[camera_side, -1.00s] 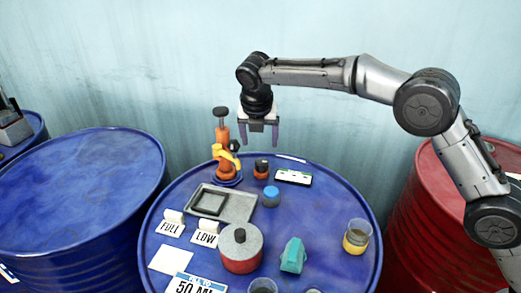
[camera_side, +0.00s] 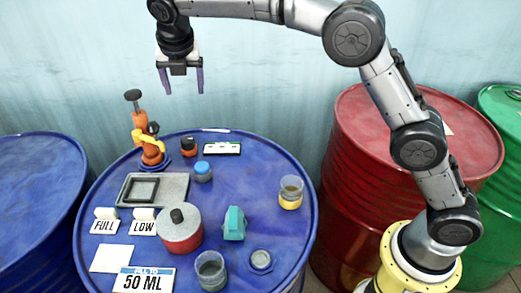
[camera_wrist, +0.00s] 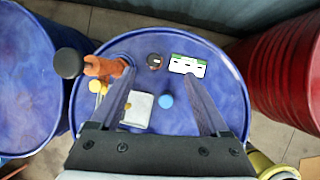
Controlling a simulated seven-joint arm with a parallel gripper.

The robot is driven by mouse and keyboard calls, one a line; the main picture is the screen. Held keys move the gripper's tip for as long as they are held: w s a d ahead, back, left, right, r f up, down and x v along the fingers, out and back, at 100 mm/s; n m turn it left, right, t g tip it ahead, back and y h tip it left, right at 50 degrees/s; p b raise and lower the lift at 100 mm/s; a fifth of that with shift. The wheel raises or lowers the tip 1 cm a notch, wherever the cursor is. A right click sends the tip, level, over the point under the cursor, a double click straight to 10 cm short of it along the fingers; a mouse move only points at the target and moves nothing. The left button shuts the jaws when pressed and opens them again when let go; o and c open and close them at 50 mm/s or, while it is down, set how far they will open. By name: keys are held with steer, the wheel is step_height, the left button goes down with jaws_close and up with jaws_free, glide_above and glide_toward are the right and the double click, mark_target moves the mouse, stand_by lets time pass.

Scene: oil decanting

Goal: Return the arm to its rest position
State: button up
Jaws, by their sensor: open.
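My gripper (camera_side: 183,82) hangs in the air above the back of the blue drum top (camera_side: 262,180), pointing down, with its two purple fingers apart and nothing between them. In the wrist view the gripper (camera_wrist: 165,90) also shows open and empty, with the drum top far below. The fingers are clear of everything on the drum. The arm reaches in from the right, bent at the elbow.
An orange pump (camera_side: 145,135) stands at the back left of the drum. A red drum (camera_side: 350,150) is at right.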

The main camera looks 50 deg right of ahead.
steer(key=s+d+r+m+t, duration=0.1)
steer(key=s+d+r+m, duration=0.4)
steer(key=s+d+r, duration=0.75)
steer(key=s+d+m+y, duration=0.1)
steer(key=s+d+m, duration=0.15)
steer(key=s, duration=0.45)
steer(key=s+d+m, duration=0.2)
steer(key=s+m, duration=0.2)
steer(key=s, duration=0.4)
steer(key=s+a+f+m+y, duration=0.1)
steer(key=s+f+m, duration=1.2)
steer(key=f+m, duration=0.2)
steer(key=shift+s+m, duration=0.35)
steer(key=shift+m, duration=0.6)
steer(key=shift+a, duration=0.1)
